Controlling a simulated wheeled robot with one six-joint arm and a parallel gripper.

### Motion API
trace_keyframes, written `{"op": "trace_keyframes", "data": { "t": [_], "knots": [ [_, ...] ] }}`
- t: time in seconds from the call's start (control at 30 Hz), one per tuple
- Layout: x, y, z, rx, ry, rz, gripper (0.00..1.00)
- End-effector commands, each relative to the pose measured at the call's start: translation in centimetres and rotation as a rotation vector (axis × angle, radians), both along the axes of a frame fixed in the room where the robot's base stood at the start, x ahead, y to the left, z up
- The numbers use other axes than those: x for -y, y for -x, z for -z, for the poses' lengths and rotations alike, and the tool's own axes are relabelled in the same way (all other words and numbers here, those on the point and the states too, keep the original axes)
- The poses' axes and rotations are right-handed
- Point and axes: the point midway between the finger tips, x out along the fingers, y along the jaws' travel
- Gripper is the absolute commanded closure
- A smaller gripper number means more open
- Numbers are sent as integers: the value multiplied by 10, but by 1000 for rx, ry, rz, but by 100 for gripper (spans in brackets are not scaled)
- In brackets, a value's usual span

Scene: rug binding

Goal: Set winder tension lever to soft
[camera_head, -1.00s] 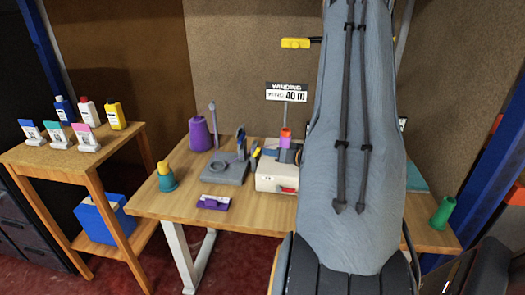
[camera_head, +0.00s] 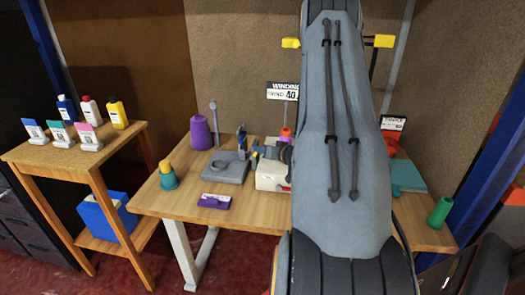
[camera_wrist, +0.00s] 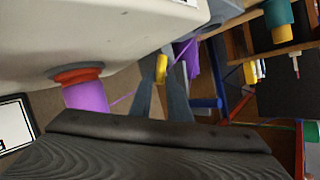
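The white winder (camera_head: 268,177) sits on the wooden desk, its right part hidden behind my arm. A red and orange piece (camera_head: 286,133) shows above it. In the wrist view the pale winder body (camera_wrist: 100,35) fills the upper left, with a purple spool (camera_wrist: 86,97) on a red-orange collar (camera_wrist: 76,74). A small yellow piece (camera_wrist: 161,68), possibly the lever's tip, shows near my fingertips. My gripper (camera_wrist: 166,82) has two grey fingers apart, the yellow piece appearing between or just beyond them; contact cannot be told. The lever's setting cannot be read.
The desk (camera_head: 240,215) also holds a grey stand (camera_head: 226,172), a purple cone (camera_head: 200,132), a teal cone with yellow top (camera_head: 168,177), a purple card holder (camera_head: 214,201) and a green cone (camera_head: 440,212). A side table (camera_head: 75,155) with bottles stands left.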

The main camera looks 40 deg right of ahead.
Motion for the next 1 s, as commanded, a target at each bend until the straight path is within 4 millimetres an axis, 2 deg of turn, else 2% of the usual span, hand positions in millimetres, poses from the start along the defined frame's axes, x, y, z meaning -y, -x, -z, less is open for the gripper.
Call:
{"op": "trace_keyframes", "data": {
  "t": [0.03, 0.1, 0.47, 1.0],
  "knots": [
    [0, 0, 0, 0, 0, 0, 93],
    [0, 0, 0, 0, 0, 0, 100],
    [-3, -3, -4, -36, 32, -3, 100],
    [-21, -24, -14, -332, 288, -3, 100]
  ]
}}
